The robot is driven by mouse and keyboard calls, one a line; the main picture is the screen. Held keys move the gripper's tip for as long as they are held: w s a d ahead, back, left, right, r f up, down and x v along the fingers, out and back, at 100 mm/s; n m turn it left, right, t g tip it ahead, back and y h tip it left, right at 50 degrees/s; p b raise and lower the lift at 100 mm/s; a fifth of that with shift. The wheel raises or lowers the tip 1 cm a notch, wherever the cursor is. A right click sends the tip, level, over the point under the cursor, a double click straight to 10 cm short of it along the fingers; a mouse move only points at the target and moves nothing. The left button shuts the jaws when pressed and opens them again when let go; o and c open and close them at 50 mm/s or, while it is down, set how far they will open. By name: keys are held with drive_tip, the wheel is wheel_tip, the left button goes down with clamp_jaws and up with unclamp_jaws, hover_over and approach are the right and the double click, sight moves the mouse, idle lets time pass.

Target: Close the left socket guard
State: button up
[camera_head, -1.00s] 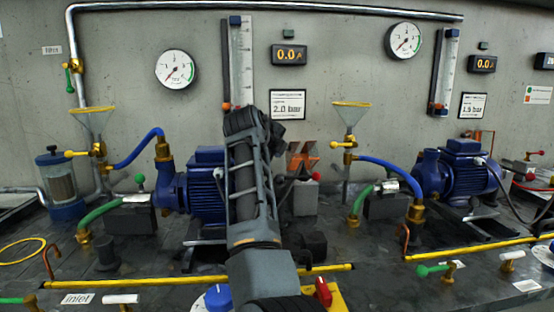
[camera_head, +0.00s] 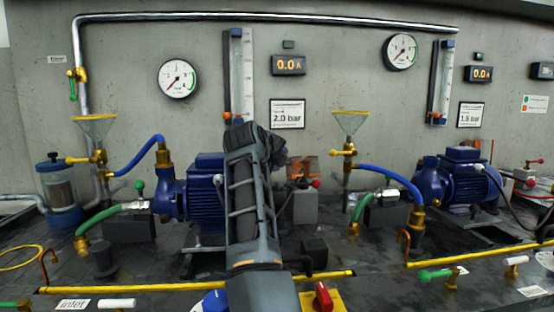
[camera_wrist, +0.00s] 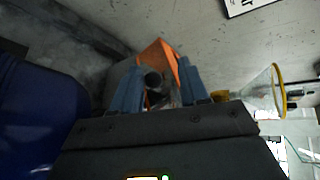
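The left socket guard is an orange flap (camera_head: 304,165) above a grey box (camera_head: 305,207), just right of my arm in the head view. In the wrist view the orange guard (camera_wrist: 158,58) stands up ahead, between and just beyond my fingertips. A dark round socket (camera_wrist: 153,78) shows below it. My gripper (camera_wrist: 160,82) has its two blue-grey fingers apart, with no object clearly held between them. I cannot tell whether a finger touches the guard. In the head view the fingers are hidden behind my dark wrist.
The left blue pump (camera_head: 205,195) stands close left of my arm. A funnel (camera_head: 350,122) with a yellow rim stands right of the socket; it also shows in the wrist view (camera_wrist: 276,90). A red knob (camera_head: 315,183) sits by the grey box. A yellow rail (camera_head: 330,274) crosses in front.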

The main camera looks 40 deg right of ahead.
drive_tip(key=shift+o, duration=0.2)
drive_tip(key=shift+v, duration=3.9)
drive_tip(key=shift+p, duration=0.3)
